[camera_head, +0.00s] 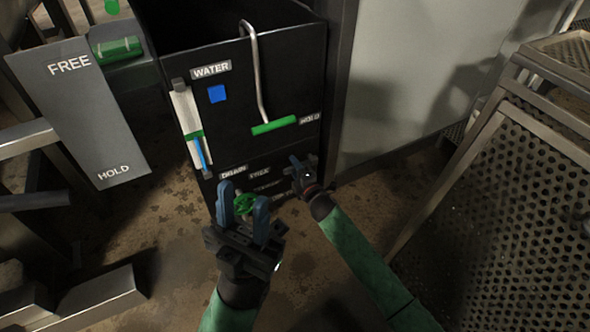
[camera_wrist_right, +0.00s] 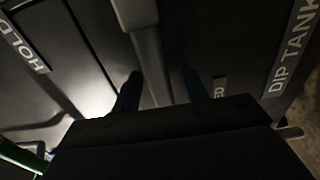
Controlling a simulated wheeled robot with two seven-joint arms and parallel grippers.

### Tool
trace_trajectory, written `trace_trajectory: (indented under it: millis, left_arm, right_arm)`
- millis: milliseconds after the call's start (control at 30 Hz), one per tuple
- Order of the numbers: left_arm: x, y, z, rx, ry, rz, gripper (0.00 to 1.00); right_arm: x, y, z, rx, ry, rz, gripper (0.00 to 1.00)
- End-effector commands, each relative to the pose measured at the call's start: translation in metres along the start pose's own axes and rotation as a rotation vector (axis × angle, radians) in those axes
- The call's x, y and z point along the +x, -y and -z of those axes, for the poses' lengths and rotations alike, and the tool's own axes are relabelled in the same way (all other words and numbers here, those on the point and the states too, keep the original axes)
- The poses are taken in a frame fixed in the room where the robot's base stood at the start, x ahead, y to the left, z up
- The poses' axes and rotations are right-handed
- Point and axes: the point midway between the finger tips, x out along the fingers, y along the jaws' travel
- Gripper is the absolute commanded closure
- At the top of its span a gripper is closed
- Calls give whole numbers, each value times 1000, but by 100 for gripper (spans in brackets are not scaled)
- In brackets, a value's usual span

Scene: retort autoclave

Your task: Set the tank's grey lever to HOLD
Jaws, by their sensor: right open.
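The black tank (camera_head: 290,60) stands in the middle of the head view. A bent grey lever (camera_head: 257,75) hangs down its front, ending in a green grip (camera_head: 273,126) beside a HOLD label (camera_head: 310,118). My right gripper (camera_head: 299,165) is low at the tank's front, below that label. In the right wrist view its dark blue fingers (camera_wrist_right: 161,90) are open, with a grey bar (camera_wrist_right: 146,45) between them; I cannot tell whether they touch it or if it is the same lever. My left gripper (camera_head: 243,205) is open and empty, lower left, in front of a green valve wheel (camera_head: 244,203).
A grey panel (camera_head: 80,115) marked FREE and HOLD stands at left, with a green handle (camera_head: 118,47) near its FREE end. A perforated metal rack (camera_head: 510,200) stands at right. A DIP TANK label (camera_wrist_right: 291,57) shows in the wrist view. Open floor lies below.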

Motion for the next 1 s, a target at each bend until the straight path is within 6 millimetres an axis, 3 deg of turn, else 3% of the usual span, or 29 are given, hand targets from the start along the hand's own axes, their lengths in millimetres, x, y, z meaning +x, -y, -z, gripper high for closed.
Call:
trace_trajectory:
  millis: [233,467,767,1000]
  left_arm:
    - [0,0,0,1,1,0,64]
    - [1,0,0,0,0,-1,64]
    - [4,0,0,-2,-1,-2,64]
    - [32,-3,5,-15,-49,-11,64]
  right_arm:
    - [0,0,0,0,0,0,56]
    - [0,0,0,0,0,0,100]
    - [0,-2,0,12,0,1,100]
    - [0,-10,-1,87,1,2,100]
